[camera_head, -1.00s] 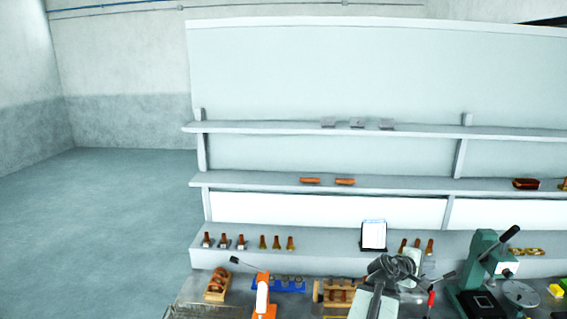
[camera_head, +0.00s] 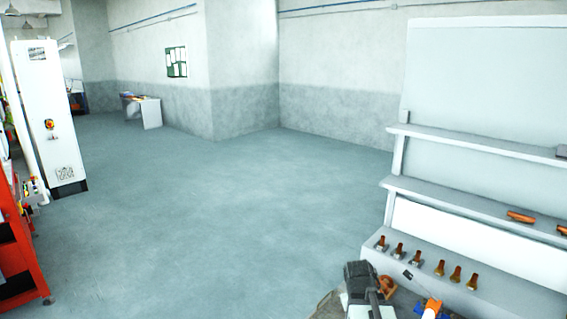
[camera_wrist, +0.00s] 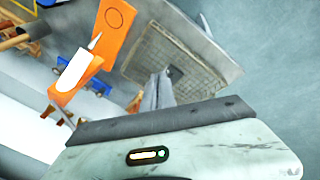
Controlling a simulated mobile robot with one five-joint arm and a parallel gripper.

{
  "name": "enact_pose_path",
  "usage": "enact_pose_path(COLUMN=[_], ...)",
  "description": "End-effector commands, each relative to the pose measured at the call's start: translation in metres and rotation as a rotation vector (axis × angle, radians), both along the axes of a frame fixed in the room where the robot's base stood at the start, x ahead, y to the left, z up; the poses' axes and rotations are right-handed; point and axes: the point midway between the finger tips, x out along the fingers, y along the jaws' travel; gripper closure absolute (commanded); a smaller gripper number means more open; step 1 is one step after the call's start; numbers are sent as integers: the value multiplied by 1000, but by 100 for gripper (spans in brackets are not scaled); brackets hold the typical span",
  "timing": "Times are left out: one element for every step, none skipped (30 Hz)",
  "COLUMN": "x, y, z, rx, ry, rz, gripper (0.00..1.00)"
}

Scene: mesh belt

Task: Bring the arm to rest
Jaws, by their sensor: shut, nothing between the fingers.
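My gripper (camera_wrist: 160,90) shows in the wrist view, its grey fingers together and empty. It points over a worktop with a mesh panel (camera_wrist: 180,55) and touches nothing that I can make out. In the head view part of my arm shows at the bottom, right of centre, in front of the bench; the fingertips cannot be made out there. An orange and white device (camera_wrist: 82,70) is left of the fingers in the wrist view. It also shows at the bottom right of the head view (camera_head: 431,308).
A shelf unit (camera_head: 450,205) with several brown-handled pieces (camera_head: 440,268) stands at the right. A red frame (camera_head: 20,240) and a white cabinet (camera_head: 48,115) stand at the left. A small table (camera_head: 150,112) is far back. The floor (camera_head: 220,220) between is clear.

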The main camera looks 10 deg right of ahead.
Motion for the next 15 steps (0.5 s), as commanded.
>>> enact_pose_path(x=[6, 7, 9, 9, 9, 8, 7, 6, 4, 2, 0, -4, -4, -5, -6], y=[34, 53, 76, 93, 109, 130, 144, 158, 177, 190, 204, 219, 213, 212, 211], z=[-3, -4, -6, -7, -8, -9, -10, -10, -11, -11, -11, -14, -35, -45, -56], rx=[39, 64, 93, 114, 134, 158, 177, 192, 214, 229, 245, 261, 258, 257, 257], ry=[10, 18, 28, 36, 45, 57, 67, 77, 89, 101, 112, 124, 124, 126, 129], rz=[23, 31, 43, 50, 59, 69, 76, 84, 93, 101, 109, 116, 109, 107, 106], gripper=[100, 100, 100, 100, 100, 100, 100, 100, 100, 100, 100, 100, 100, 100, 100])
